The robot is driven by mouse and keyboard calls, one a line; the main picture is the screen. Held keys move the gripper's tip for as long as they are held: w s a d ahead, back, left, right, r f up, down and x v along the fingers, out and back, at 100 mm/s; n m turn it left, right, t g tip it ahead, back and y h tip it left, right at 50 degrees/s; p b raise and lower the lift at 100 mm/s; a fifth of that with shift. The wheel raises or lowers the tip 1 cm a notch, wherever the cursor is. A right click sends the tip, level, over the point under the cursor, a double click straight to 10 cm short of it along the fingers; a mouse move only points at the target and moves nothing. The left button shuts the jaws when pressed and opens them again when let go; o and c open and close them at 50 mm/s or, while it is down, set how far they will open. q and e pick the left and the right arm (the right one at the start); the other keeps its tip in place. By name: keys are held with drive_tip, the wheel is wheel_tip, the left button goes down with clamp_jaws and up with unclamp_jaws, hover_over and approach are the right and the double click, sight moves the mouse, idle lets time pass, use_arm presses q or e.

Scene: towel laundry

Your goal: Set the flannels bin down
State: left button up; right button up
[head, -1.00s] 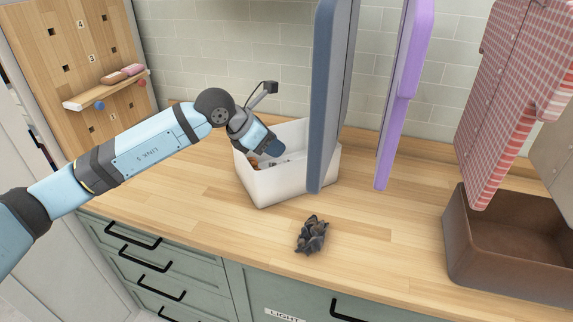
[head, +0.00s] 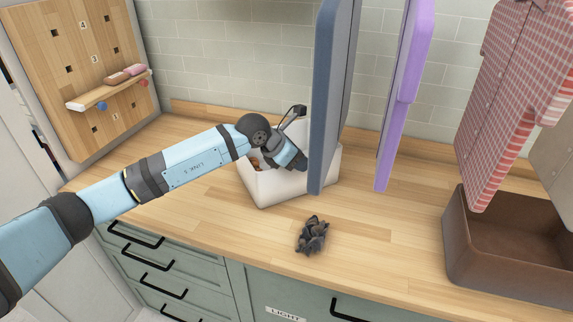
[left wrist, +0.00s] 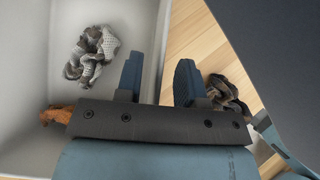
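A white bin (head: 285,189) stands on the wooden counter, partly behind the hanging blue-grey cloth; I see no label on it. In the left wrist view, the bin (left wrist: 25,70) holds a crumpled grey-and-white checked cloth (left wrist: 92,52) and something orange (left wrist: 57,116). My left gripper (head: 299,164) is at the bin's right side. In the left wrist view, my left gripper's fingers (left wrist: 158,80) are apart, one inside the bin and one outside, with the bin's wall between them. A gap shows, so they are not closed on the wall. My right gripper is not in view.
A dark crumpled cloth (head: 312,235) lies on the counter in front of the bin. Blue-grey (head: 326,100), purple (head: 402,95) and red checked (head: 510,110) cloths hang above the counter. A brown bin (head: 470,262) stands at right.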

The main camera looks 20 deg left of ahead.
use_arm(q)
clamp_jaws()
drive_tip(key=shift+r, duration=0.1)
idle(1.2)
